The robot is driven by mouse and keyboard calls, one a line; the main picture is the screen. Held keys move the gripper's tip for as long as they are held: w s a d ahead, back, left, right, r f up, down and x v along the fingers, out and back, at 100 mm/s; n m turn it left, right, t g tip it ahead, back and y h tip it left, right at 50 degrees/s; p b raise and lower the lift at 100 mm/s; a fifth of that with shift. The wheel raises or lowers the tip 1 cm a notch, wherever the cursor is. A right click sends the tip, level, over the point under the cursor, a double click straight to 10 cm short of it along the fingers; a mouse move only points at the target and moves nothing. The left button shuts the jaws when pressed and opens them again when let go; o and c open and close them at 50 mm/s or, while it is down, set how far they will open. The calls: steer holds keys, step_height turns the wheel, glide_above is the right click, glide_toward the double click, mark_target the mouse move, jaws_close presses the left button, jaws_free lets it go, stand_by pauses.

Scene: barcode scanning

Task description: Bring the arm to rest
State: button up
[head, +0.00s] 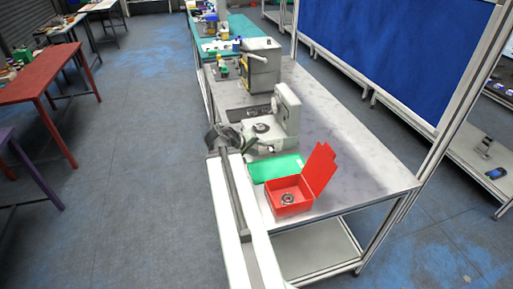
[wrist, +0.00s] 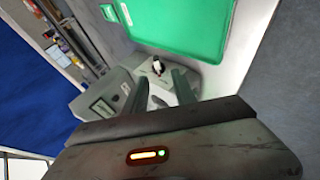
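My gripper (head: 226,136) is at the far end of my outstretched arm, over the left edge of the grey metal table (head: 340,135). In the wrist view its two dark fingers (wrist: 158,88) stand apart with nothing gripped between them. A pale grey device (head: 286,118) with an upright head stands on the table just right of my gripper. The device and its small display also show beyond the fingers in the wrist view (wrist: 100,106). A small black-and-white part (wrist: 158,66) sits on its pale base.
A green mat (head: 262,170) lies in front of the device. An open red box (head: 290,208) holds a dark ring-shaped part (head: 288,199). Another boxy machine (head: 262,66) stands farther back. A blue panel (head: 400,55) rises on the right. Open floor (head: 140,150) lies left of the table.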

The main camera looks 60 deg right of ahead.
steer(key=w+a+f+n+t+y, duration=0.1)
steer(key=w+a+n+t, duration=0.1)
steer(key=w+a, duration=0.8)
steer(key=w+a+f+n+t+y, duration=0.1)
steer(key=w+a+f+n+t, duration=0.1)
steer(key=w+a, duration=0.85)
steer(key=s+a+f+y, duration=0.1)
steer(key=a+y, duration=0.1)
steer(key=a, duration=0.8)
steer(key=s+a+f+n+g+y, duration=0.1)
steer(key=s+a+f+y, duration=0.1)
steer(key=a, duration=0.9)
steer(key=s+a+f+n+g+y, duration=0.1)
steer(key=a+f+y, duration=0.1)
steer(key=a, duration=0.9)
steer(key=shift+s+f+y, duration=0.25)
steer(key=shift+s+y, duration=0.1)
steer(key=shift+y, duration=0.55)
steer(key=shift+d, duration=0.15)
